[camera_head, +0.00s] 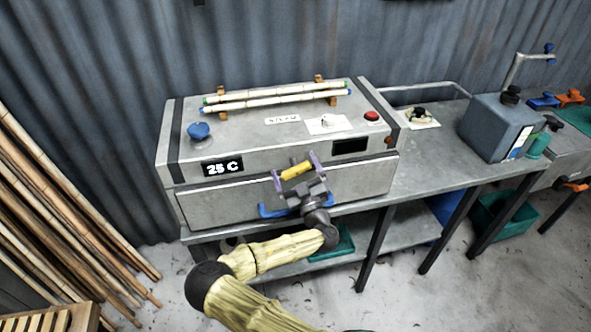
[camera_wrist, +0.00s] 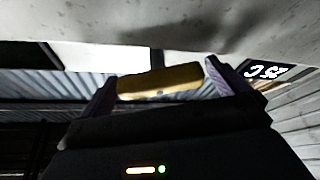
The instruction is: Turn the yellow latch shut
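The yellow latch (camera_head: 297,171) is a short bar on the front of the grey metal box (camera_head: 225,204), near the seam below its upper part. It lies roughly level, its right end slightly higher in the head view. My gripper (camera_head: 296,170) is at the box front with its two purple fingers wide apart, one by each end of the latch. In the wrist view the latch (camera_wrist: 160,81) spans nearly the whole gap between the fingers (camera_wrist: 160,85). I see no clear grip on it; contact at its ends is hard to tell.
Bamboo poles (camera_head: 276,101) rest on the box top, near a blue knob (camera_head: 199,130) and red button (camera_head: 372,116). A blue handle (camera_head: 272,211) sits low on the front. A blue-grey can (camera_head: 497,127) stands right on the bench. Poles (camera_head: 55,215) lean at left.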

